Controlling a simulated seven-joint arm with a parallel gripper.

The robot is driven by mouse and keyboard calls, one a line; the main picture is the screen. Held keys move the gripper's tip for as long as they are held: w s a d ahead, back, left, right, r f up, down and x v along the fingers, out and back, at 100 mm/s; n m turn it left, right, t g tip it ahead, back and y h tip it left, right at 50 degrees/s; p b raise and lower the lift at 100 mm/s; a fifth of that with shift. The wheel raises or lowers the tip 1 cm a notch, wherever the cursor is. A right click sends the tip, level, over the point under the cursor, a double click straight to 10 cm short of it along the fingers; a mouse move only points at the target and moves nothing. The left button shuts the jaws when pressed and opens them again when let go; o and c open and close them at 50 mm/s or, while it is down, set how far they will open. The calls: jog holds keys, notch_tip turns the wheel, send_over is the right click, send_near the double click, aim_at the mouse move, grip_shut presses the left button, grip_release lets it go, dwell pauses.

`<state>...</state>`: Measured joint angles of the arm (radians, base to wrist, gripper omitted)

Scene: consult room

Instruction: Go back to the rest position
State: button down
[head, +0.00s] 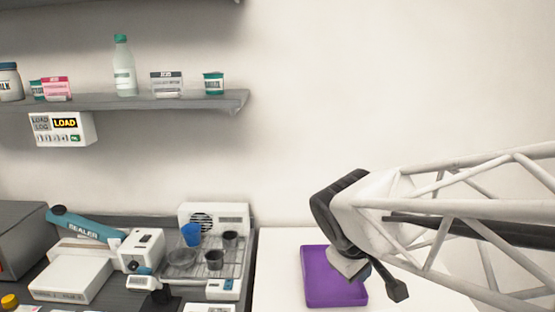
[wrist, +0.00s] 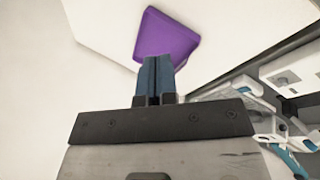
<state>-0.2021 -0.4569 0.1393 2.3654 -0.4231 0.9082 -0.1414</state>
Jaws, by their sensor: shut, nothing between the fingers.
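My gripper is at the right in the head view, on the end of my white lattice arm, above and beside a purple square pad (head: 318,288). Its fingertips are hard to make out there. In the wrist view my gripper (wrist: 155,62) shows two blue fingers side by side, shut with nothing between them. The purple pad (wrist: 165,32) lies beyond the fingertips on a white surface (wrist: 100,22). The arm hides part of the pad's right side in the head view.
A dark counter at the left holds a sealer (head: 85,228), a white box (head: 70,275) and a wire rack with a blue cup (head: 191,234) and several dark cups. Above, a grey shelf (head: 150,102) carries a bottle (head: 124,70) and small containers. The wall right of the shelf is bare.

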jog(key=s+d+f+m+y, duration=0.1)
jog(key=s+d+m+y, duration=0.2)
jog(key=s+m, duration=0.3)
jog(key=s, duration=0.5)
jog(key=shift+s+f+m+g, duration=0.25)
jog(key=shift+f+m+g, duration=0.05)
jog(key=shift+f+m, duration=0.1)
dwell(1.9)
